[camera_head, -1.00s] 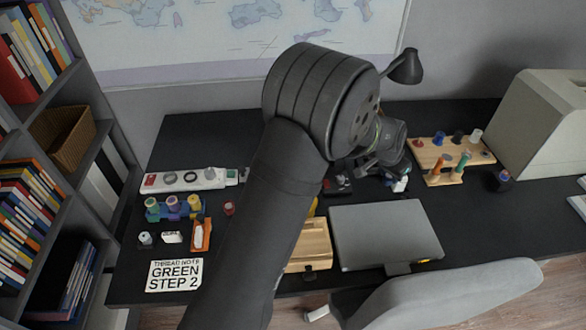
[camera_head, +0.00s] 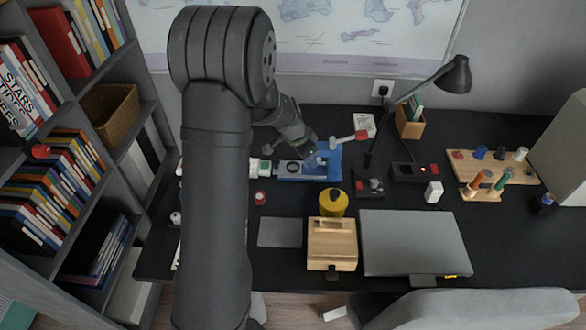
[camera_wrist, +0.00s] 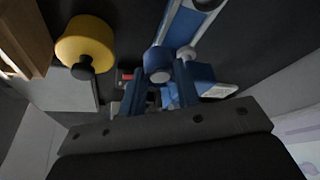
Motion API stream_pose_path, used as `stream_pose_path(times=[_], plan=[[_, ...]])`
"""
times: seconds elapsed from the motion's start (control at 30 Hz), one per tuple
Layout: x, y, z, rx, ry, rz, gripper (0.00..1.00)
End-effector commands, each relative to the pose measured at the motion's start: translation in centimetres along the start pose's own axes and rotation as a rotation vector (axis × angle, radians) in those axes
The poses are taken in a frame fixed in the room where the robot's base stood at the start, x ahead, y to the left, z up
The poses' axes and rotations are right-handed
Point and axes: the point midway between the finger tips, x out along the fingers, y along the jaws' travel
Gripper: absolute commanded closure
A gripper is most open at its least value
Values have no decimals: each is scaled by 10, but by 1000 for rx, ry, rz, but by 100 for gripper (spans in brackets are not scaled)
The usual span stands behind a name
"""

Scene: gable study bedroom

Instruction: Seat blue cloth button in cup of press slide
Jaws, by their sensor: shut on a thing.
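The press has a blue base (camera_head: 334,164), a grey slide (camera_head: 284,168) with a dark ring, and a lever with a red end (camera_head: 361,135). In the wrist view its long blue and pale rail (camera_wrist: 183,30) runs up out of the picture. My gripper (camera_head: 317,163) is over the press, close to its blue base. In the wrist view my gripper (camera_wrist: 160,80) is shut on the blue cloth button (camera_wrist: 157,59), a short blue cylinder between the fingertips. A small pale round part (camera_wrist: 186,52) is just right of the button. I cannot tell whether the button touches the press.
A yellow round pot (camera_head: 333,203) stands before the press, behind a wooden box (camera_head: 331,243). A desk lamp (camera_head: 452,75) stands to the right of the press. A closed laptop (camera_head: 414,242) and a wooden rack (camera_head: 492,170) are further right. My arm hides the desk's left part.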

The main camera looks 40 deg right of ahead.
Motion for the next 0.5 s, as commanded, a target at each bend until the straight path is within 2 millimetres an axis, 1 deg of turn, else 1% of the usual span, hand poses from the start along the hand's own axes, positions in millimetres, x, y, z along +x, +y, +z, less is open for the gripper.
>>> stream_pose_path(times=[0.03, 0.13, 0.33, 0.5], plan=[[-5, -15, 2, -56, 1, -26, 96], [-13, -41, 8, -158, 1, -68, 96], [-21, -67, 3, -298, 1, -125, 96], [-24, -78, 3, -360, 0, -150, 96]])
